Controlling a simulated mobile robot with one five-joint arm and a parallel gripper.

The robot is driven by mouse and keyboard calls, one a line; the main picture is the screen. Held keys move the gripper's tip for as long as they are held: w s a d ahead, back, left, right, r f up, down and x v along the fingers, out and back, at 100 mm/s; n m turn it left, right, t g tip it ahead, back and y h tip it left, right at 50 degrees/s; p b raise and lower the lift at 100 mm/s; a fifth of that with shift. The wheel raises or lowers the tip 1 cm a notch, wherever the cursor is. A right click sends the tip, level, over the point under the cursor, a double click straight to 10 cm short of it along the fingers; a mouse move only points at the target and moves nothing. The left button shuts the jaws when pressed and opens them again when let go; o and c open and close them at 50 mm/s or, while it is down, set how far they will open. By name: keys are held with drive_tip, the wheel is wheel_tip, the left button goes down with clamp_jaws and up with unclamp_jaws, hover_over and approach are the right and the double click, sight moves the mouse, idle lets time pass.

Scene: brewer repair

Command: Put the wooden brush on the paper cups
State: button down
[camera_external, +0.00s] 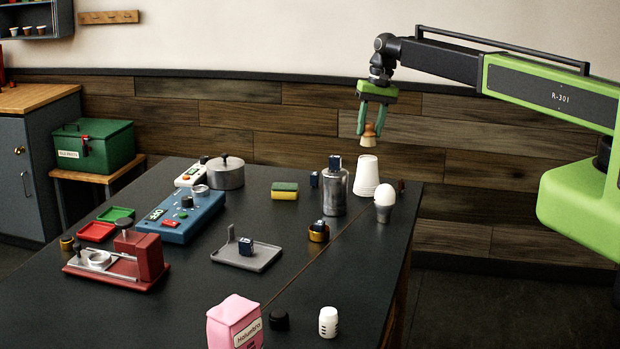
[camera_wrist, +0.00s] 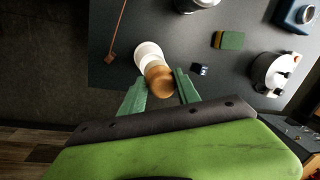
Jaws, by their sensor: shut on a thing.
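The wooden brush (camera_external: 368,136) is small, with a brown knob top and a paler base. It hangs upright from my gripper (camera_external: 372,118), which is shut on it with green fingers. The white paper cups (camera_external: 366,177) stand in a stack near the table's far right edge. The brush is above the cups, with a small gap visible between them. In the wrist view the brush (camera_wrist: 159,80) sits between the fingertips of my gripper (camera_wrist: 160,87), and partly covers the white cups (camera_wrist: 148,54).
A steel canister (camera_external: 334,192) stands just left of the cups, and a white bulb-like object (camera_external: 385,200) stands in front. A thin rod (camera_external: 330,245) lies across the table nearby. A sponge (camera_external: 284,191) and a lidded pot (camera_external: 226,173) are farther left.

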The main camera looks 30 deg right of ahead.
sight(372, 138)
wheel_tip(372, 138, down, 4)
drive_tip(key=b, duration=0.4)
drive_tip(key=shift+f, duration=0.15)
drive_tip(key=shift+r, duration=0.2)
drive_tip(key=shift+f, duration=0.15)
drive_tip(key=c, duration=0.9)
unclamp_jaws()
wheel_tip(372, 138, up, 12)
drive_tip(key=d+p, duration=0.2)
drive_tip(key=p, duration=1)
drive_tip(key=s+d+n, duration=0.1)
drive_tip(key=s+d, duration=0.1)
drive_tip(key=s, duration=0.7)
drive_tip(key=s+d+n+h, duration=0.1)
drive_tip(key=s+d, duration=0.1)
drive_tip(key=s, duration=0.7)
drive_tip(key=s+d+n+h, duration=0.1)
drive_tip(key=s+d, duration=0.1)
drive_tip(key=s, duration=0.7)
drive_tip(key=shift+d+f+n+g, duration=0.15)
drive_tip(key=shift+d+n+g, duration=0.15)
drive_tip(key=shift+d, duration=0.05)
drive_tip(key=shift+w, duration=0.1)
